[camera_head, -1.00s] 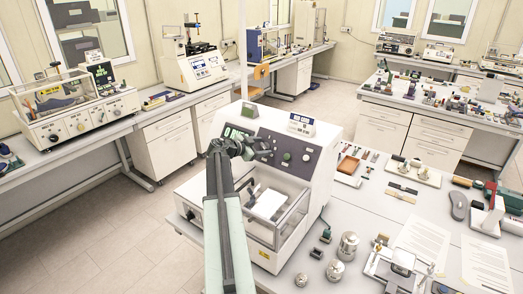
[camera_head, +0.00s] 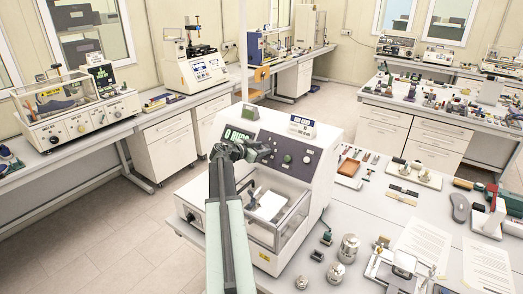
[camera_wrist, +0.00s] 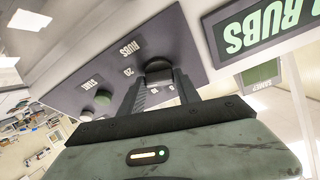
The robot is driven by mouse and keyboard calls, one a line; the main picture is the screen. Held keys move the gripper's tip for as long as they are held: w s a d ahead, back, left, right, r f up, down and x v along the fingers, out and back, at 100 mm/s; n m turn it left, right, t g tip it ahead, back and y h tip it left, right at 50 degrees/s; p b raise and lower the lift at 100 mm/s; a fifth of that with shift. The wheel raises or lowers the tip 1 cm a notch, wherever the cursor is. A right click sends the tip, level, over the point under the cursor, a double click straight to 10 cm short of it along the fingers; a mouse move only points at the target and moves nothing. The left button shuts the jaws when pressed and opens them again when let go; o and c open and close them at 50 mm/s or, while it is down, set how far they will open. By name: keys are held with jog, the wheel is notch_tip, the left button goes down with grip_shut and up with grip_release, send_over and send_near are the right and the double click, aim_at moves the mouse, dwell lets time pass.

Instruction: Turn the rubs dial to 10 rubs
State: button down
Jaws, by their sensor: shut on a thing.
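The rubs dial (camera_wrist: 158,66) is a dark round knob on the dark panel, under the label RUBS in the upside-down wrist view. My gripper (camera_wrist: 161,84) is shut on the dial, with a finger on each side. In the head view my gripper (camera_head: 262,152) reaches the panel from the left and hides the dial. A 20 mark shows beside the dial in the wrist view; the dial's pointer cannot be made out. The green display (camera_head: 238,138) reads 0 RUBS in the head view, and part of it shows in the wrist view (camera_wrist: 262,28).
Two round controls, one green (camera_wrist: 103,97), sit near the START label on the same panel. The white machine (camera_head: 300,215) has a clear-covered chamber below the panel. Metal weights (camera_head: 348,247) and loose tools lie on the bench to its right.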

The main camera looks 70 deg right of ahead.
jog(key=n, duration=0.2)
jog(key=n+t, duration=0.1)
jog(key=n, duration=0.1)
jog(key=shift+s+r+t+h, duration=0.1)
jog(key=shift+t+h, duration=0.2)
jog(key=shift+h, duration=0.1)
jog(key=n+t, duration=0.1)
jog(key=n, duration=0.3)
jog(key=shift+n, duration=0.3)
jog(key=n+t+p, duration=0.1)
jog(key=n, duration=0.2)
jog(key=shift+s+r+n+t, duration=0.1)
jog(key=shift+n+t, duration=0.2)
jog(key=shift+n, duration=0.1)
jog(key=shift+n+t+y+p, duration=0.4)
jog(key=shift+n+t+p, duration=0.1)
jog(key=shift+n, duration=0.9)
jog(key=c, duration=0.9)
grip_release()
